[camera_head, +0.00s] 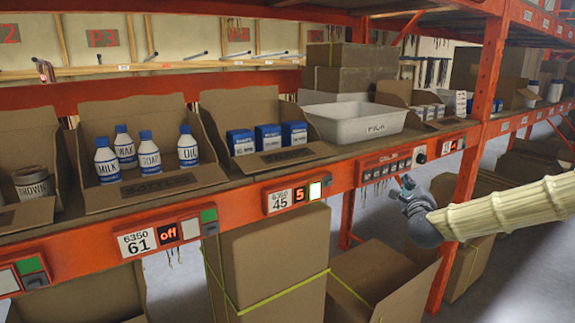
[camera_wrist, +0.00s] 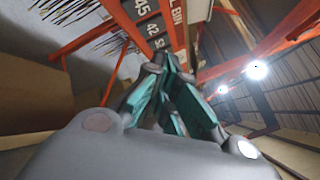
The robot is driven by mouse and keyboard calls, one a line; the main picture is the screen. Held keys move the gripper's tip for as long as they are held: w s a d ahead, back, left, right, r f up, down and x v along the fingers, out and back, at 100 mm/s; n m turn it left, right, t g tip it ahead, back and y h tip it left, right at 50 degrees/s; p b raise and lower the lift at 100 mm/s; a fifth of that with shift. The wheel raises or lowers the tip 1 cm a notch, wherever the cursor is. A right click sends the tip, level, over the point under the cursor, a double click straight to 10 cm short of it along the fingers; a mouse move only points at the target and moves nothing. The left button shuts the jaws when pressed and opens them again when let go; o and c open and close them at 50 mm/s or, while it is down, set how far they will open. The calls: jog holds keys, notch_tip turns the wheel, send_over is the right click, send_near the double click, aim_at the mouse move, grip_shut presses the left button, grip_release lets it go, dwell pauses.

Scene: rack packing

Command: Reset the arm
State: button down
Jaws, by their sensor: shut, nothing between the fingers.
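My gripper (camera_head: 404,187) is at the right in the head view, at the end of my pale, sleeved arm. It hangs in front of the orange shelf beam and touches nothing that I can see. In the wrist view my gripper (camera_wrist: 152,70) has its teal-padded fingers drawn together at the tips, with nothing held between them.
The shelf holds a box of white bottles (camera_head: 122,146), a box of blue cartons (camera_head: 268,138) and a white bin (camera_head: 352,121). An orange beam (camera_head: 240,205) with labels runs along its front. An orange upright (camera_head: 483,95) and an open cardboard box (camera_head: 372,277) are near my arm.

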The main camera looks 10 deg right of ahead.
jog(key=s+a+f+n+g+y, duration=0.1)
jog(key=a+f+n+y, duration=0.1)
jog(key=a+f+n, duration=0.35)
jog(key=s+a+f+n+g+y, duration=0.1)
jog(key=a+f+n+y, duration=0.15)
jog(key=a+f, duration=0.55)
jog(key=s+a+f+n+g+y, duration=0.1)
jog(key=s+a+f+n+g, duration=0.2)
jog(key=f, duration=0.4)
jog(key=s+a+f+n+y, duration=0.1)
jog(key=s+a+f+n, duration=0.2)
jog(key=f, duration=0.4)
jog(key=s+a+f+n+g+y, duration=0.1)
jog(key=s+a+f+n+g, duration=0.15)
jog(key=s+f, duration=0.35)
jog(key=s+a+f+n+g, duration=0.2)
jog(key=s+f, duration=0.5)
jog(key=s, duration=0.5)
jog(key=s+a+f+n+g, duration=0.3)
jog(key=s+f+n, duration=0.4)
jog(key=s, duration=0.5)
jog(key=s+a+f+n+g, duration=0.2)
jog(key=s+f+n+g, duration=0.3)
jog(key=s, duration=0.7)
jog(key=shift+s+a+f, duration=0.25)
jog(key=shift+s+f, duration=0.15)
jog(key=shift+f, duration=0.5)
